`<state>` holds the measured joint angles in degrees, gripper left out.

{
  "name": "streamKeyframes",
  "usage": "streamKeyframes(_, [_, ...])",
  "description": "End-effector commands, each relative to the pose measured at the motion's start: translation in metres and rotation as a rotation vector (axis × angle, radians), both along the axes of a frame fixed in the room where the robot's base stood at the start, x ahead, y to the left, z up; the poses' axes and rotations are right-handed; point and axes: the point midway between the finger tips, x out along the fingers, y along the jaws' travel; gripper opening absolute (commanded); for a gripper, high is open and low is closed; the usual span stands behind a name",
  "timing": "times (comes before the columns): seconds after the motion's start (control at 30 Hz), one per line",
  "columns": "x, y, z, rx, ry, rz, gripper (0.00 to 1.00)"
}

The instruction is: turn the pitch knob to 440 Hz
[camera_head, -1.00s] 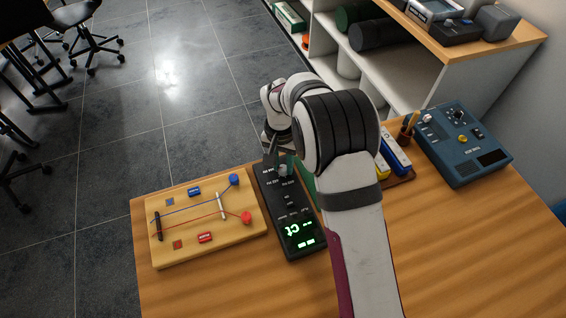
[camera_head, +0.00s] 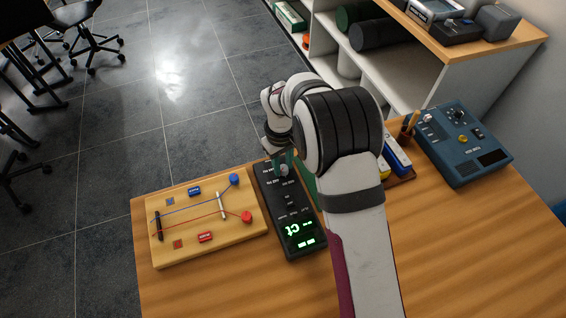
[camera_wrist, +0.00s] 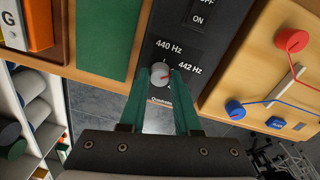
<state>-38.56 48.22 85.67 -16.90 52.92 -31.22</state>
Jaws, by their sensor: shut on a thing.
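In the head view the knob is small at the box's far end, by the fingers. The lower part of the scale is partly hidden.
A wooden board (camera_head: 183,251) with red and blue cords lies close on the left. A green panel (camera_wrist: 109,35) lies beside the tuner in the wrist view. A blue instrument (camera_head: 465,145) stands at the right. The front of the table is clear.

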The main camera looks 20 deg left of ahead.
Motion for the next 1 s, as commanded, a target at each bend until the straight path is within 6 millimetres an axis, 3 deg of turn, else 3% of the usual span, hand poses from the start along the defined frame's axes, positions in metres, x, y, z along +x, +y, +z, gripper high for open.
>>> streamKeyframes(0.6, [-0.0007, -0.0009, -0.0002, 0.0, 0.001, 0.568, 0.0])
streamKeyframes(1.0, [-0.0005, -0.0014, -0.0004, -0.002, 0.001, 0.826, 0.0])
